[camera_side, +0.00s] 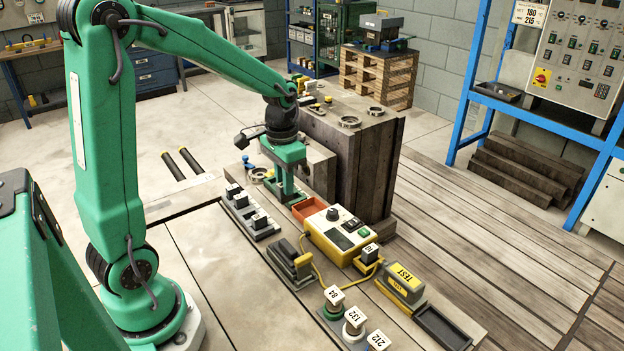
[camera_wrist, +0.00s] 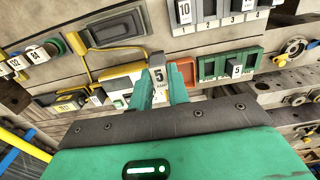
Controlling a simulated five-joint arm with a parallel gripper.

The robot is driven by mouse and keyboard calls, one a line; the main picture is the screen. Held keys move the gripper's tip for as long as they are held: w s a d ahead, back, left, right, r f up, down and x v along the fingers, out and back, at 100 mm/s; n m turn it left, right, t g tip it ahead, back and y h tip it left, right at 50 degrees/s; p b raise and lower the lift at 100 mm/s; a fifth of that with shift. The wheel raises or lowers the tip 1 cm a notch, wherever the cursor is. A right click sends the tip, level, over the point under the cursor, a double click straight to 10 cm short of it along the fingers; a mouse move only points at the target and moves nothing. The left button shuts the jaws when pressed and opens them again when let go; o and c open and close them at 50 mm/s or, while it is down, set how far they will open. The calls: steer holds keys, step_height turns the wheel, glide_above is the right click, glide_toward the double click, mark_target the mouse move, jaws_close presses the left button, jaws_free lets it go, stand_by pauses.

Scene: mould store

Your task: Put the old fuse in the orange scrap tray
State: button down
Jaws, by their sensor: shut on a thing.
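My gripper (camera_wrist: 161,92) is shut on a pale fuse (camera_wrist: 159,76) marked "5 AMP", which stands up between the green fingers. In the side view my gripper (camera_side: 286,184) is at the back of the bench, just behind and left of the orange scrap tray (camera_side: 314,209); the held fuse cannot be made out there. In the wrist view the orange tray (camera_wrist: 187,66) lies just right of the fuse, partly hidden by the right finger. The visible part of the tray looks empty. Contact between fuse and tray cannot be judged.
A green slotted holder (camera_wrist: 213,68) with a fuse marked 5 stands right of the tray. A grey rack (camera_side: 262,234) holds several fuses. The yellow tester (camera_side: 322,242) is beside the tray. A tall dark block (camera_side: 372,165) rises behind.

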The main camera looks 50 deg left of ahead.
steer(key=w+a+f, duration=0.2)
steer(key=w+a, duration=0.1)
steer(key=w, duration=0.6)
steer(key=shift+w+a+f, duration=0.2)
steer(key=shift+f, duration=0.15)
steer(key=shift+f, duration=0.15)
steer(key=shift+f, duration=3.8)
steer(key=c, duration=0.9)
jaws_free()
steer(key=shift+c, duration=0.2)
steer(key=shift+r, duration=0.1)
